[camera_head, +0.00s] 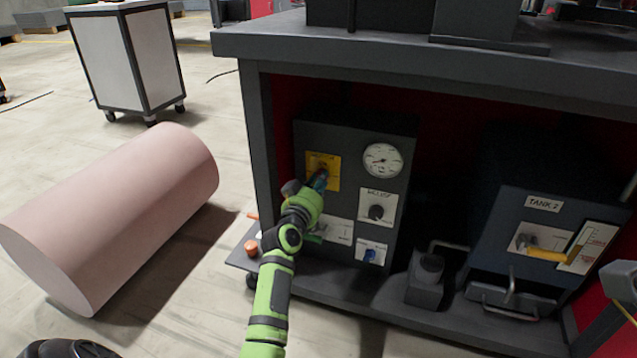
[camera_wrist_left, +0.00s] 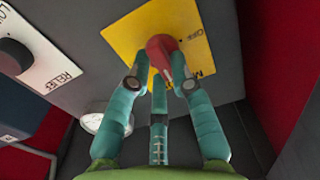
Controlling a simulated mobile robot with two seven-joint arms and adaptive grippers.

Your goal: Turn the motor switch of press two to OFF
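The motor switch is a red knob (camera_wrist_left: 160,50) on a yellow plate (camera_wrist_left: 193,35); part of the plate's lettering shows in the left wrist view. In the head view the yellow plate (camera_head: 318,166) is at the upper left of a dark grey panel (camera_head: 340,137) under the bench. My left gripper (camera_head: 318,181) is at this plate. In the left wrist view its teal fingers (camera_wrist_left: 159,78) reach both sides of the red knob; I cannot tell whether they press on it. The knob's pointing is partly hidden by the fingers. My right gripper is not seen.
The panel also has a gauge (camera_head: 382,160), a black relief knob (camera_head: 377,212) and a blue knob (camera_head: 370,255). A tank 2 panel (camera_head: 543,205) with an orange lever (camera_head: 548,254) stands right. A pink cylinder (camera_head: 120,205) lies left on the floor. The bench top (camera_head: 420,65) overhangs.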

